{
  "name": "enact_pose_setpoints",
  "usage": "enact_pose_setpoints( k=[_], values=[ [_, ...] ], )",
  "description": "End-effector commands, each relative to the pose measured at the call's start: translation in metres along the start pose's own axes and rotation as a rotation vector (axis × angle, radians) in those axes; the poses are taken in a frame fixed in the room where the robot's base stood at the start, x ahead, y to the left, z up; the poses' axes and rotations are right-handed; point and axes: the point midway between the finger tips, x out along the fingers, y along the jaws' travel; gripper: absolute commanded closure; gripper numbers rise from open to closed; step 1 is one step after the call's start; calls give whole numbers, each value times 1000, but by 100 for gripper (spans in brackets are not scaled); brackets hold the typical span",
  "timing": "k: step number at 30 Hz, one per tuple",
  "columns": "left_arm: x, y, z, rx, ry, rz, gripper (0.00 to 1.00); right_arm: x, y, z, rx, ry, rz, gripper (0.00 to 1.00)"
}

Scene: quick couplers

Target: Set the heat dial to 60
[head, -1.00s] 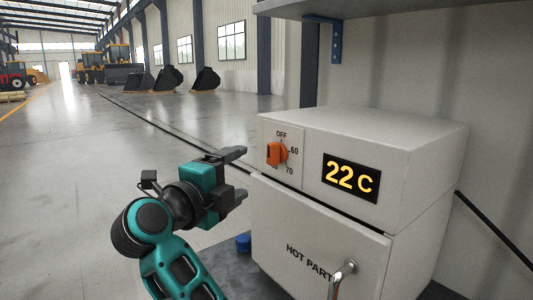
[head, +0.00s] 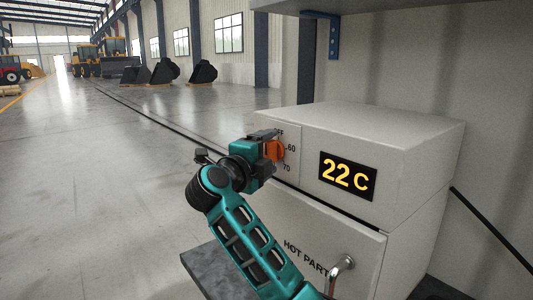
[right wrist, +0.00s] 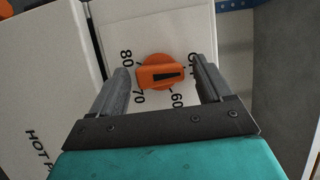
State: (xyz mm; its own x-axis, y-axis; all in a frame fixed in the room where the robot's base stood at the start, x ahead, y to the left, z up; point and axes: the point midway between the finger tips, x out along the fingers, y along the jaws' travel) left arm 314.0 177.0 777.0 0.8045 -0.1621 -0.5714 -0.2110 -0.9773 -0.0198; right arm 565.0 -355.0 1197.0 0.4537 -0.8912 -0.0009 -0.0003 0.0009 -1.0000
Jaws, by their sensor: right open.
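The heat dial is an orange knob (head: 275,151) on the white front panel of the oven. It also shows in the right wrist view (right wrist: 150,72), with OFF, 60, 70 and 80 printed around it. Its black mark lies toward the OFF side. My right gripper (right wrist: 162,82) is open, with one finger on each side of the knob and gaps showing between them. In the head view my right gripper (head: 268,146) is at the dial and partly covers the panel. The display (head: 347,176) reads 22 C. My left gripper is not in view.
Below the panel is the oven door (head: 315,235), marked HOT PART, with a metal handle (head: 342,270). A shelf (head: 350,4) with a blue bracket hangs above. The floor to the left is open, with parked machines far back.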

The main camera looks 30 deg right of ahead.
Motion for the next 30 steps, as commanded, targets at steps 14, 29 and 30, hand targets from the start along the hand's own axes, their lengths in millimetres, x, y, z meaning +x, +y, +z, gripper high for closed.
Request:
enact_pose_setpoints(
  k=[14, 29, 30],
  values=[
    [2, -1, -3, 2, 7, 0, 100, 0, 0, 0, -1, 0, 0, 55],
    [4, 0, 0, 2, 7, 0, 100, -1, 2, 0, 23, -1, -10, 77],
    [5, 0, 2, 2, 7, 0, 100, -1, 3, 0, 34, -1, -14, 77]
  ],
)
